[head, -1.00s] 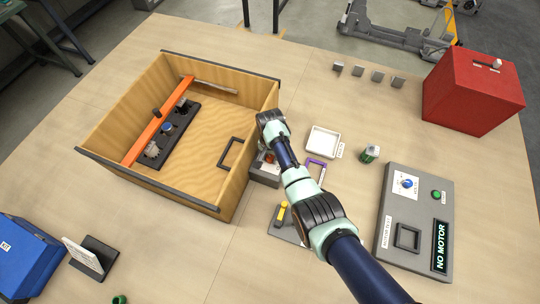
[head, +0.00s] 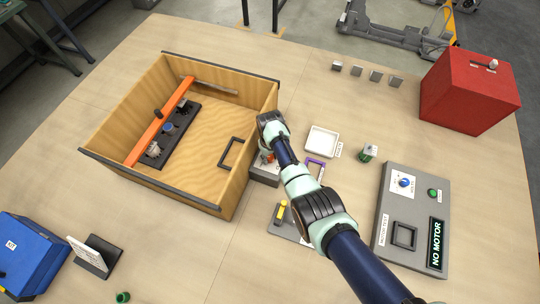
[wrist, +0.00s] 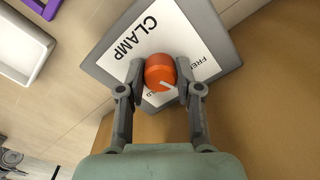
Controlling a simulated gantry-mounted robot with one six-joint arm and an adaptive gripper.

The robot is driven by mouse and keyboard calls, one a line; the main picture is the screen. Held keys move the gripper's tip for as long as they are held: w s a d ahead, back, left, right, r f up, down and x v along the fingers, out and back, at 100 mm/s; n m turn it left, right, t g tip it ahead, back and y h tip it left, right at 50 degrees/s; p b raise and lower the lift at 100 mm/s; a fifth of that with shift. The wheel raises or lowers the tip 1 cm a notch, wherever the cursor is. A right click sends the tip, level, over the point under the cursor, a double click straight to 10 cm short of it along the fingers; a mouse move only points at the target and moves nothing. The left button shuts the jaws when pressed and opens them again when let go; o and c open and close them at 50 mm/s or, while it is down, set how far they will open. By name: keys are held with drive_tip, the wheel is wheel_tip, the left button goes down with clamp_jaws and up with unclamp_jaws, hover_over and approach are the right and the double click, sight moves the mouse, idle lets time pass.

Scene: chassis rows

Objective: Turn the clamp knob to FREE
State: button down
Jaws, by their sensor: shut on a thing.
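The clamp knob (wrist: 160,72) is orange with a white pointer line, on a grey box with a white plate (wrist: 178,38) marked CLAMP. The FREE label shows to the right of the knob in the wrist view; another label below is partly hidden by the knob and a finger. The white line points to the lower right, between these labels. My gripper (wrist: 161,80) is shut on the knob, one finger on each side. In the head view the clamp box (head: 265,176) stands against the wooden box's right side, partly hidden by my arm.
The open wooden box (head: 215,150) holds an orange bar and a dark fixture. A white tray (head: 322,141) and a purple frame lie right of the clamp box. A grey panel (head: 385,225) reading NO MOTOR and a red box (head: 468,95) stand farther right.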

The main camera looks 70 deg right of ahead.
sight(270, 157)
drive_tip(key=n, duration=0.5)
idle(0.6)
drive_tip(key=c, duration=0.8)
unclamp_jaws()
drive_tip(key=shift+o, duration=0.2)
drive_tip(key=shift+r, duration=0.1)
wheel_tip(270, 157, up, 12)
